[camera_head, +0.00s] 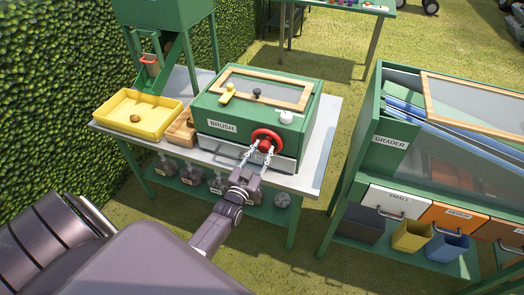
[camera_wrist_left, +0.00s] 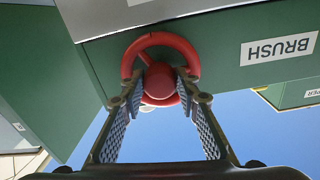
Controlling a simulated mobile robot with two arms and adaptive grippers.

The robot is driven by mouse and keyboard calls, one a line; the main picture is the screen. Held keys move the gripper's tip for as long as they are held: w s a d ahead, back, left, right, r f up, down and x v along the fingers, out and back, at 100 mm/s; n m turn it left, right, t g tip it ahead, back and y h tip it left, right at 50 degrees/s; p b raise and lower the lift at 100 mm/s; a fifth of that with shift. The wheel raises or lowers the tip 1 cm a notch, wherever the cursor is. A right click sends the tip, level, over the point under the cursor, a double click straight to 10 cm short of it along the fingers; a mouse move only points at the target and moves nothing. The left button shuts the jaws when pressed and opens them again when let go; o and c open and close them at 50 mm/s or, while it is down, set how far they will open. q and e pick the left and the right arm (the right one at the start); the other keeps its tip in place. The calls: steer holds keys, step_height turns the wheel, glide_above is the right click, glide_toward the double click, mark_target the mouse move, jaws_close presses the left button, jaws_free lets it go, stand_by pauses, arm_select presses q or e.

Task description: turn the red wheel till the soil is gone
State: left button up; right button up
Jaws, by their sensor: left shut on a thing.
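The red wheel (camera_head: 267,135) is on the front of the green box labelled BRUSH (camera_head: 255,110), which stands on a grey table. My left gripper (camera_head: 258,152) reaches the wheel from the front. In the left wrist view the fingers of my left gripper (camera_wrist_left: 164,98) are shut on the red hub of the wheel (camera_wrist_left: 161,40), one finger on each side. The box has a wood-framed clear lid, and I cannot make out any soil through it. My right gripper is not in view.
A yellow tray (camera_head: 137,117) with a brown round item stands left of the box, next to a small wooden box (camera_head: 181,130). The green GRADER stand (camera_head: 390,142) is at the right. Grass lies open between the two.

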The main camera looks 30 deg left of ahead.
arm_select(q)
steer(key=o, duration=1.2)
steer(key=shift+c, duration=0.2)
steer(key=v, duration=1.2)
